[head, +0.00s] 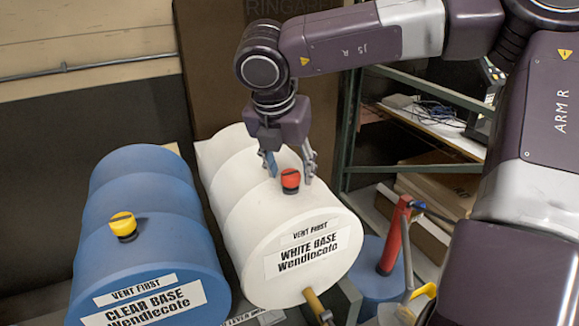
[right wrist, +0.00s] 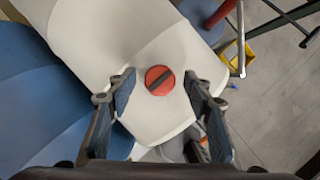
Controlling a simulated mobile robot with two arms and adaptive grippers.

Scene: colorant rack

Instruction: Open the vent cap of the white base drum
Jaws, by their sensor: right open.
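The white base drum (head: 283,232) lies on its side in the middle of the head view, with its label on the front end. Its red vent cap (head: 290,180) stands on top of the drum near that end. My right gripper (head: 290,172) is open above the drum, one finger on each side of the cap. In the right wrist view the cap (right wrist: 160,80) lies a little ahead of and between the open fingers (right wrist: 160,92), with a gap on both sides. Its dark slot runs diagonally. My left gripper is in neither view.
A blue clear base drum (head: 150,250) with a yellow cap (head: 123,226) lies close on the left. A brass tap (head: 317,305) sticks out below the white drum's front. A red hand pump (head: 394,236) and a green rack frame (head: 349,130) stand on the right.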

